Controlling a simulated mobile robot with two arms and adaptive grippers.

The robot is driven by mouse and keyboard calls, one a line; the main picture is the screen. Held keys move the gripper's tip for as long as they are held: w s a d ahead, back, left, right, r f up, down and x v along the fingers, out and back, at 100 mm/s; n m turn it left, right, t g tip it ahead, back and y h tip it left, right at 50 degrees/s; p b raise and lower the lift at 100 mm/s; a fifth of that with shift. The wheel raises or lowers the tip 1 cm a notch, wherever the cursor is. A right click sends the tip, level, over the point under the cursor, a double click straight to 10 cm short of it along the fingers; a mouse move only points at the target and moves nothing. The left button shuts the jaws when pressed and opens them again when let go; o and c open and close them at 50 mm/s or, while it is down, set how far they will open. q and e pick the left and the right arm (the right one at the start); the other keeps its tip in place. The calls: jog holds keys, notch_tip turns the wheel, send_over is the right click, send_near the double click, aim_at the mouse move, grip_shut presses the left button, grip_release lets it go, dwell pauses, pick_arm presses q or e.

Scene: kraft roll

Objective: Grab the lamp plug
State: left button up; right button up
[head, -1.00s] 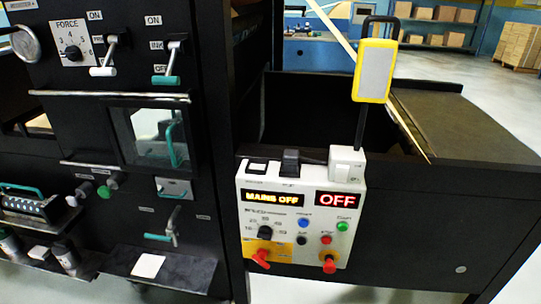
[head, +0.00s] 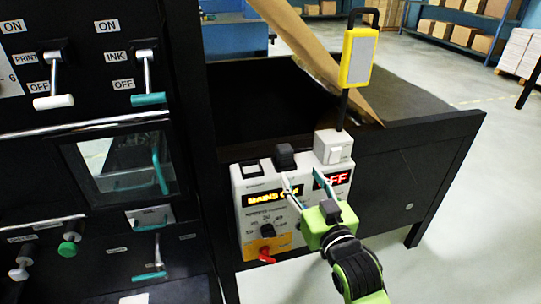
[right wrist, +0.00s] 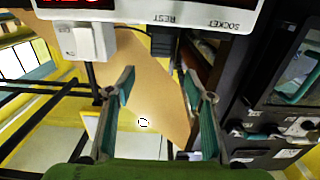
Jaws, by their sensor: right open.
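The lamp plug (head: 285,155) is a small black block standing at the top edge of the white control box, between the socket (head: 252,168) and the white switch block (head: 334,147). In the right wrist view the plug (right wrist: 164,41) sits beside the REST label, ahead of the fingers. My right gripper (head: 304,180) is open and empty in front of the box, just below the plug in the head view. Its two teal fingers also show in the right wrist view (right wrist: 158,76), apart from the plug, which lies between their lines. My left gripper is out of view.
The control box (head: 242,215) has lit displays, partly hidden by my gripper, and knobs. A yellow-framed lamp (head: 358,57) rises from the switch block. A brown paper sheet (head: 318,62) slopes behind. The black machine with levers (head: 148,75) stands left; floor at right is clear.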

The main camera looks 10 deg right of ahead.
aim_at(287, 152)
jog(key=w+p, duration=0.1)
jog(key=w, duration=0.6)
jog(key=shift+w+d, duration=0.1)
jog(key=shift+w, duration=0.55)
jog(key=shift+w+r, duration=0.15)
jog(key=shift+w, duration=0.05)
jog(key=shift+w+a+r+p, duration=0.15)
jog(key=shift+w+p, duration=0.15)
jog(key=shift+w, duration=0.5)
jog(key=shift+w+a+f+p, duration=0.1)
jog(key=shift+w+p, duration=0.2)
jog(key=shift+w, duration=0.45)
jog(key=shift+w+a+r+p, duration=0.15)
jog(key=shift+w+p, duration=0.15)
jog(key=shift+w, duration=0.5)
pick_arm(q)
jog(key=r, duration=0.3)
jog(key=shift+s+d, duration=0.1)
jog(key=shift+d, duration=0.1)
pick_arm(e)
jog(key=shift+f, duration=0.1)
jog(key=c, duration=1.2)
